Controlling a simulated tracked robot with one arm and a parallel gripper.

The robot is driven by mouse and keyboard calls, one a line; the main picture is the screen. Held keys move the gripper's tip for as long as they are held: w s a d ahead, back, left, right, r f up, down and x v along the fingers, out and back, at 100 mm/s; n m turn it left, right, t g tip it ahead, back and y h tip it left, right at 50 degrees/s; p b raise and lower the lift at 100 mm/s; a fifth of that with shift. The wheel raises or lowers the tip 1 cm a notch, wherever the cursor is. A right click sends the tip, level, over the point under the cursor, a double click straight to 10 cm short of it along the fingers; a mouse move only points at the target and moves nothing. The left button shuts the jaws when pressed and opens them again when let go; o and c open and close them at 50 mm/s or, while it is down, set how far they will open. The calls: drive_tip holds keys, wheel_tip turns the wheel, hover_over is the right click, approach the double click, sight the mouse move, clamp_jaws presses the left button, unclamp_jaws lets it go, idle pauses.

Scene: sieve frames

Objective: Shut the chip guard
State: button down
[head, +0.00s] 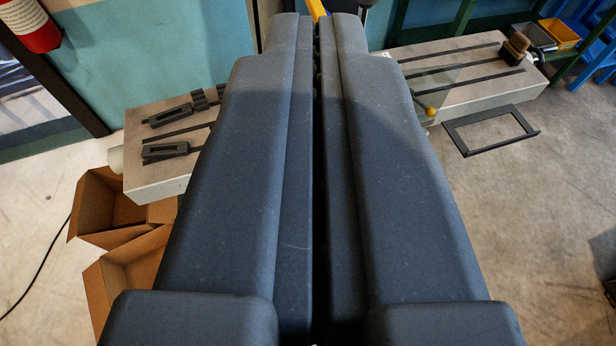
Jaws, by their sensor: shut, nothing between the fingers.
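My gripper (318,18) fills the middle of the head view, pointing away from the camera. Its two dark fingers are shut with only a thin seam between them and nothing held. A clear panel (436,82) with a yellow knob (431,112) shows just right of the fingers and looks like the chip guard. My gripper is apart from the knob in the picture. The panel's left part is hidden behind my right finger, so how far open it stands is hard to tell. A yellow part (316,8) shows beyond the fingertips.
A slotted machine table (475,92) runs behind my gripper, with black clamps (166,115) at left and a brush (515,48) at right. A black rectangular frame (490,131) juts from its front edge. Cardboard boxes (125,270) stand at lower left. The right floor is mostly clear.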

drive_tip(key=w+a+f+n+g+h+p, duration=0.3)
drive_tip(key=w+a+f+n+g+p, duration=0.1)
drive_tip(key=f+n, duration=0.35)
drive_tip(key=w+a+f+n+g+h+p, duration=0.35)
drive_tip(key=f+n+g, duration=0.2)
drive_tip(key=f, duration=0.35)
drive_tip(key=w+a+f+n+g+h+p, duration=0.3)
drive_tip(key=w+a+f+n+g+p, duration=0.15)
drive_tip(key=f+n, duration=0.4)
drive_tip(key=d+r+p+x, duration=0.1)
drive_tip(key=r+x, duration=0.1)
drive_tip(key=x, duration=1.1)
drive_tip(key=shift+d+f+m+t, duration=0.15)
drive_tip(key=shift+d+m+t, duration=0.3)
drive_tip(key=shift+d, duration=0.15)
drive_tip(key=shift+w, duration=0.1)
